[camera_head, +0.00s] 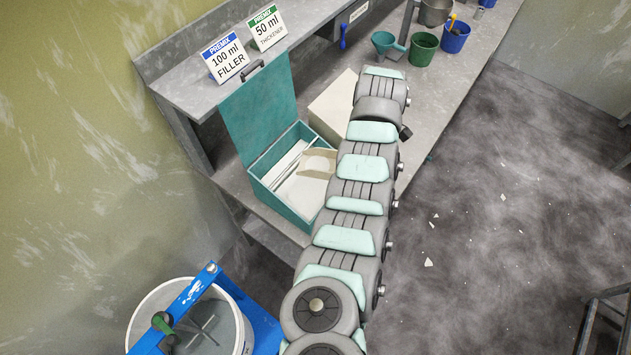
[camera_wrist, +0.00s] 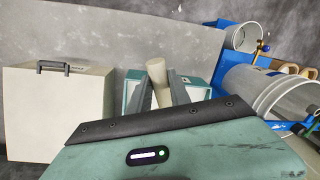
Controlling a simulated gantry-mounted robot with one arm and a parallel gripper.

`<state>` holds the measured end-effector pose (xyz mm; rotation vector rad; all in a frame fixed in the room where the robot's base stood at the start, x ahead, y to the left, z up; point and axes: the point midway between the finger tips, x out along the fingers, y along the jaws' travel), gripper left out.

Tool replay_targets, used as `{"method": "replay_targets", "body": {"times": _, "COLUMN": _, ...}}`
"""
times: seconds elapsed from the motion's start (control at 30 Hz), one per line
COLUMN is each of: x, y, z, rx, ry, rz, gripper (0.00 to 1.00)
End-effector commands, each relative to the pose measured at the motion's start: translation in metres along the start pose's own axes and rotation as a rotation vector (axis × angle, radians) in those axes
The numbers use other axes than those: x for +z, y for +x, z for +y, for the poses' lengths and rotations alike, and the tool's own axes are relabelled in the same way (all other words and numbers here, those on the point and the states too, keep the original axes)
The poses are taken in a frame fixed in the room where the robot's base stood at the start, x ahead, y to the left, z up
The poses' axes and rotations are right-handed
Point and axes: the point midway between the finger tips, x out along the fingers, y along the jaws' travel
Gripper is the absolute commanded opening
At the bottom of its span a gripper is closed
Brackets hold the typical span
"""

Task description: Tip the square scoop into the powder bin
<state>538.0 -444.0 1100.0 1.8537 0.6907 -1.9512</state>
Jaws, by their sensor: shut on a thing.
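The powder bin (camera_head: 258,183) is a teal box with its lid (camera_head: 262,108) standing open; white powder shows inside. In the wrist view, parts of the bin (camera_wrist: 133,88) show behind my fingers. My gripper (camera_wrist: 159,95) is shut on a cream, rounded handle, apparently that of the square scoop (camera_wrist: 157,70). In the head view, a cream, square-edged piece (camera_head: 318,163), which looks like the scoop, shows over the bin's right part. My arm partly covers that side and hides my gripper there. I cannot tell the scoop's tilt or how much it holds.
A closed cream box (camera_head: 333,106) stands beside the bin; its handle shows in the wrist view (camera_wrist: 62,66). Signs for filler (camera_head: 226,58) and thickener (camera_head: 266,28) stand on the shelf. A white pail (camera_head: 143,309) in a blue press is lower left. Several small pails stand at the bench's far end.

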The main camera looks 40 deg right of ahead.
Motion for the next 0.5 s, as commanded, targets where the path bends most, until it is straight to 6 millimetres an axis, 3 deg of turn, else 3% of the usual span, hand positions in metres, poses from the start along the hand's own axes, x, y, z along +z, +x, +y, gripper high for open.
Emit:
{"method": "replay_targets", "body": {"times": 0.07, "x": -0.001, "y": 0.007, "z": 0.002, "rx": -0.031, "ry": 0.007, "rz": 0.029, "gripper": 0.00}}
{"method": "replay_targets", "body": {"times": 0.5, "x": -0.002, "y": -0.005, "z": -0.002, "rx": -0.091, "ry": -0.001, "rz": 0.054, "gripper": 0.00}}
